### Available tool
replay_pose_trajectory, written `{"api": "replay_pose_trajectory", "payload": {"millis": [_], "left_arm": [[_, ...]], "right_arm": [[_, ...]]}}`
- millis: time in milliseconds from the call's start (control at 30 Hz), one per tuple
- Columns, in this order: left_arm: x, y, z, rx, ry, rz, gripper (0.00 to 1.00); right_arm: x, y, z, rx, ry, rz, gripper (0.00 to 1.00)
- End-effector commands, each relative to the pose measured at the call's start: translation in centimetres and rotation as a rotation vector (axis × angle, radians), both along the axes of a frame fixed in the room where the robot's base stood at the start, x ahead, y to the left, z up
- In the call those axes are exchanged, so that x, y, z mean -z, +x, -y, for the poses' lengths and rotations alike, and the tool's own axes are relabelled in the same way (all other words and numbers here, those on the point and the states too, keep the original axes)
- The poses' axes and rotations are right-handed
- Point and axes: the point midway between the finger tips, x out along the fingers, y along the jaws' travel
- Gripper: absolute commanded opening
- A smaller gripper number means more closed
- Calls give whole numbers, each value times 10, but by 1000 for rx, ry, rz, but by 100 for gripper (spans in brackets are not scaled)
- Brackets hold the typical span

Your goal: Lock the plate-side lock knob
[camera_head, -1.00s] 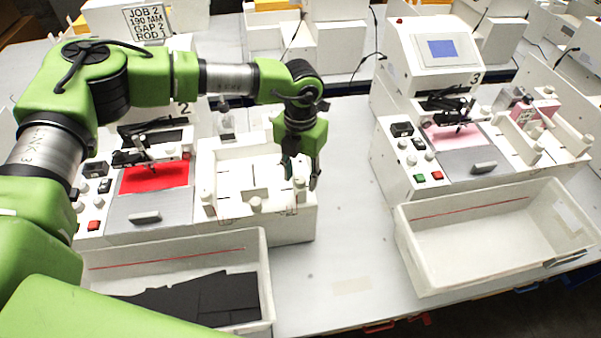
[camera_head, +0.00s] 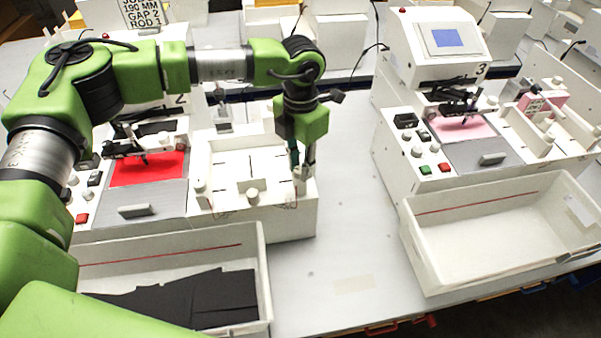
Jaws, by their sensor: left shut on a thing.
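Plotter 2 (camera_head: 133,211) stands on the left with a red sheet (camera_head: 148,170) on its bed. A white fixture frame (camera_head: 238,221) is joined to its right side. Small white knobs stand along the fixture's front edge, one at the front left (camera_head: 201,188) and one near the middle (camera_head: 252,195). My left gripper (camera_head: 302,172) points down at the fixture's right end. Its fingers are shut on a small white lock knob there, which they mostly hide. I cannot see how far the knob is turned. My right gripper is not in view.
A white bin (camera_head: 262,290) with black sheets stands in front of plotter 2. An empty white bin (camera_head: 412,250) stands before plotter 3 (camera_head: 437,60) on the right. The grey table (camera_head: 345,215) between the two machines is clear.

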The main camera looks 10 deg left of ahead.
Motion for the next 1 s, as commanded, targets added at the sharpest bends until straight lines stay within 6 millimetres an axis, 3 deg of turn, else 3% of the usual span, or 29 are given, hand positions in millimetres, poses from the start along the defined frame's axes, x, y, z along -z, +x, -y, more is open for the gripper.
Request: {"api": "replay_pose_trajectory", "payload": {"millis": [33,400,1000], "left_arm": [[7,1,0,45,-2,2,0],[5,0,1,397,-2,4,0],[1,-1,1,949,-1,3,0]], "right_arm": [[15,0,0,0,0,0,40],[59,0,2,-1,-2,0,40],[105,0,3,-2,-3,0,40]]}}
